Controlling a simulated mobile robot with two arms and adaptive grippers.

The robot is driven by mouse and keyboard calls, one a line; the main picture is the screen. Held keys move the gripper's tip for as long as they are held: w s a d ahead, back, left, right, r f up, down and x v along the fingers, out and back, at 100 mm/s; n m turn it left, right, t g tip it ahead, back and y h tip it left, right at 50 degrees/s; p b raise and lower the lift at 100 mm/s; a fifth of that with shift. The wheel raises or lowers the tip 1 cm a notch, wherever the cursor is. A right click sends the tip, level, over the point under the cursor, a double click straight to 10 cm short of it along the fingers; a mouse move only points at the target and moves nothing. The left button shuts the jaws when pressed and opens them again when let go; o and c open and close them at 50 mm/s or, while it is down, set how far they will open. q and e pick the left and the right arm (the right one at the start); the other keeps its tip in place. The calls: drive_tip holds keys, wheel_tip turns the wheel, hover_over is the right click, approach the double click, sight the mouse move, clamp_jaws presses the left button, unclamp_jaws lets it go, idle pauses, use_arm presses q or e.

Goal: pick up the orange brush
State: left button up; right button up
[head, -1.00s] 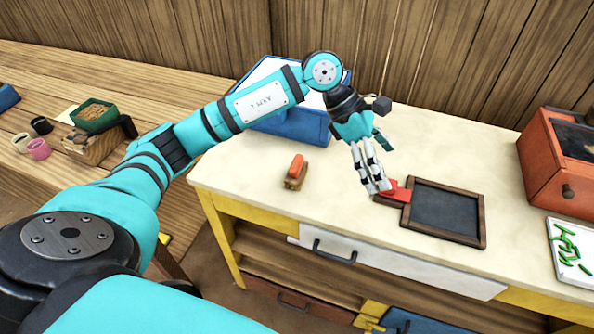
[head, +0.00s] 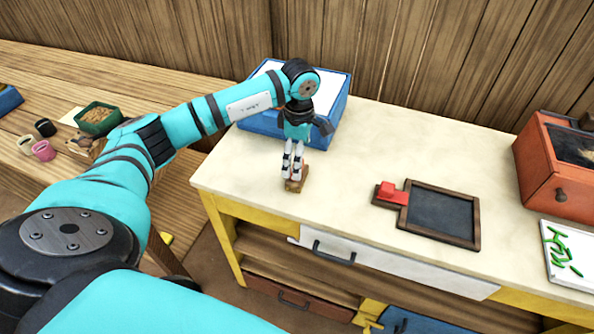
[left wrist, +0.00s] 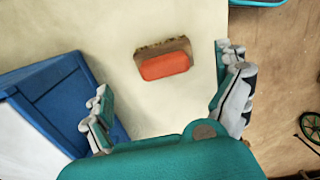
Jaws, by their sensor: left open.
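The orange brush, an orange grip on a brown wooden base, lies on the pale counter top near its front left edge. In the head view my left gripper (head: 292,178) hangs right over it, so only part of the brush's wooden base (head: 297,186) shows beneath the fingers. In the left wrist view the whole brush (left wrist: 165,66) lies ahead, between the lines of the two fingers. My left gripper (left wrist: 165,105) is open and empty, and its fingers look apart from the brush. My right gripper is not in view.
A blue box (head: 331,117) stands close behind the brush. The counter between brush and slate is clear.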

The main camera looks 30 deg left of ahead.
use_arm(q)
drive_tip(key=shift+f, duration=0.35)
drive_tip(key=f, duration=0.1)
drive_tip(key=f+p, duration=0.1)
drive_tip(key=f, duration=0.1)
drive_tip(key=f+p, duration=0.1)
drive_tip(key=shift+s+f, duration=0.35)
drive_tip(key=shift+f, duration=0.05)
drive_tip(key=shift+w+a+f, duration=0.1)
drive_tip(key=shift+f, duration=0.2)
drive_tip(key=shift+c, duration=0.4)
drive_tip(key=c, duration=1.1)
